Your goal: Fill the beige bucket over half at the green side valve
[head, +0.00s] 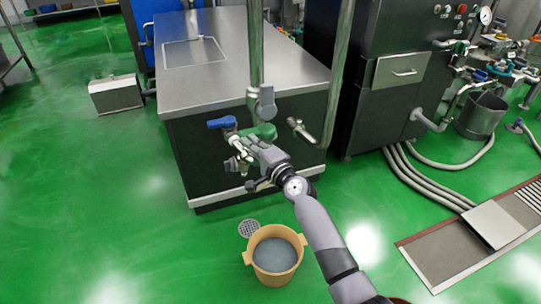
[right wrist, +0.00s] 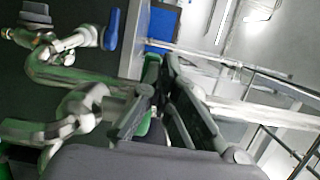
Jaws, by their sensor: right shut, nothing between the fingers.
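The beige bucket (head: 273,281) stands upright on the green floor in front of the steel cabinet. A flat grey surface shows inside it; I cannot tell its depth. The green side valve (head: 265,131) is on the pipework at the cabinet's front, partly hidden by my right gripper (head: 242,141). In the right wrist view, green parts (right wrist: 151,72) show close behind the shut, empty fingers (right wrist: 160,92). I cannot tell whether they touch. No stream shows between the pipework and the bucket. My left gripper is out of view.
A blue-handled valve (head: 221,122) is just left of my right gripper. Upright pipes (head: 256,50) rise by the cabinet (head: 235,75). A floor drain (head: 249,228) lies behind the bucket. Hoses (head: 430,185) and a steel bucket (head: 481,115) are at right. The floor at left is open.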

